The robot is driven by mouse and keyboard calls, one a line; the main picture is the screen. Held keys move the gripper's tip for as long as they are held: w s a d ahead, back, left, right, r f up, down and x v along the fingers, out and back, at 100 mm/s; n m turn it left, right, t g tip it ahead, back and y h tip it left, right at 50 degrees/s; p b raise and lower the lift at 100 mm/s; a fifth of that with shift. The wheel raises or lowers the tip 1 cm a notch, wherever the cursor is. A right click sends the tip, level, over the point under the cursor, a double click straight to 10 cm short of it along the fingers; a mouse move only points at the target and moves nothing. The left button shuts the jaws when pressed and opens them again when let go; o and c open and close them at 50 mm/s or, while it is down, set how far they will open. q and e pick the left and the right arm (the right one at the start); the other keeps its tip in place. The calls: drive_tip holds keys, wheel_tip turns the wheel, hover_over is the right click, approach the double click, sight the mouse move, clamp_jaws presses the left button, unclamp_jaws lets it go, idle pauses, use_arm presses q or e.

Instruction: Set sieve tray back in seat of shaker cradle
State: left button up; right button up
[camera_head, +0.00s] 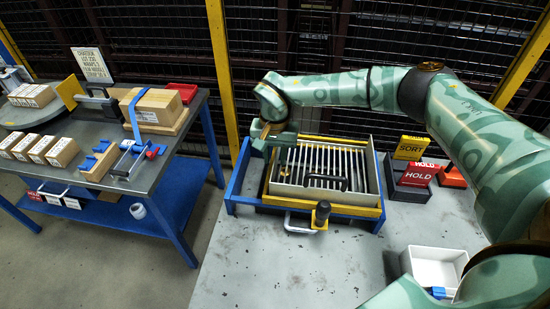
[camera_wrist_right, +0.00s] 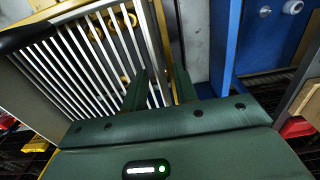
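The sieve tray (camera_head: 360,170), a light metal frame with parallel slats and a black handle (camera_head: 325,180), lies within the yellow frame of the shaker cradle (camera_head: 350,209). I cannot tell whether it sits fully down. The cradle has blue outer rails. My right gripper (camera_head: 276,150) points down at the tray's left side. In the right wrist view its two fingers (camera_wrist_right: 160,90) stand apart, with the tray's side wall running between them and the slats (camera_wrist_right: 85,60) to the left. My left gripper is out of view.
A side table (camera_head: 95,140) with boxes is left. The grey tabletop in front is clear.

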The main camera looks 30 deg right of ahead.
wheel_tip(320, 180, up, 15)
drive_tip(key=p, duration=0.2)
drive_tip(key=shift+f+p, duration=0.15)
drive_tip(key=shift+p, duration=0.25)
